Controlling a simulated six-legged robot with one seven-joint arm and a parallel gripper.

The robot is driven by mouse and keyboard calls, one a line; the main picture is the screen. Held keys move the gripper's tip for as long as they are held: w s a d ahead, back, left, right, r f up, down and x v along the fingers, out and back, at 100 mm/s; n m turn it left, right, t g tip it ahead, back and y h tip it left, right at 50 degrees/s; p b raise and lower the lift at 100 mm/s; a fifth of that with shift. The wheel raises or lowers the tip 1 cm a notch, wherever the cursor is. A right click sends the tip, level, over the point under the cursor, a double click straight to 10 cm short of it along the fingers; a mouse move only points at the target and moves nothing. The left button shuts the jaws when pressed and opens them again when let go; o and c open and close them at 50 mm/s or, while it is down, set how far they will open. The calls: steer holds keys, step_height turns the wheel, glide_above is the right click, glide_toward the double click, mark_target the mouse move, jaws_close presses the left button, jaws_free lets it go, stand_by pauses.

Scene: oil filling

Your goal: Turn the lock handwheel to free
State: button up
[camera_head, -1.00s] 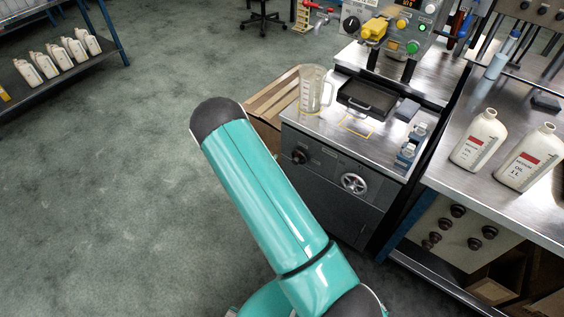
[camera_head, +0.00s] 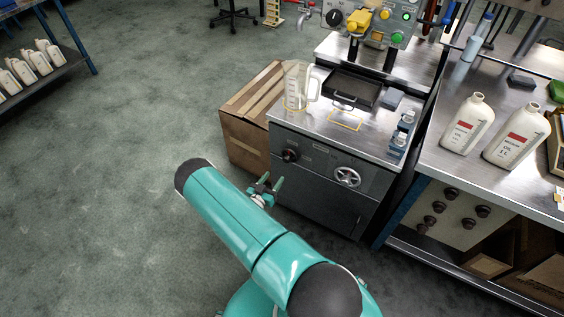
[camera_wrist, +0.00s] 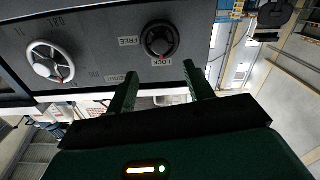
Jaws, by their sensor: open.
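The lock handwheel is a small black wheel (camera_head: 290,155) at the left of the grey cabinet front. In the wrist view the black handwheel (camera_wrist: 160,39) lies beyond my fingertips, between a FREE label (camera_wrist: 129,42) and a LOCK label (camera_wrist: 162,62). Its small red mark is on the side by LOCK. My gripper (camera_head: 268,184) is in front of the cabinet, below and left of the handwheel. The wrist view shows the two green fingers (camera_wrist: 160,71) apart, with nothing between them and not touching the wheel.
A silver handwheel (camera_head: 347,177) is on the same panel. A glass jug (camera_head: 297,88) and a dark tray (camera_head: 352,91) are on the cabinet top. A cardboard box (camera_head: 240,140) stands left of the cabinet. A bench with oil bottles (camera_head: 467,124) is at right.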

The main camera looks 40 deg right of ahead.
mark_target(285, 161)
steer(key=x, duration=1)
steer(key=shift+w+d+f, duration=0.1)
steer(key=shift+w+d, duration=0.05)
steer(key=c, duration=1)
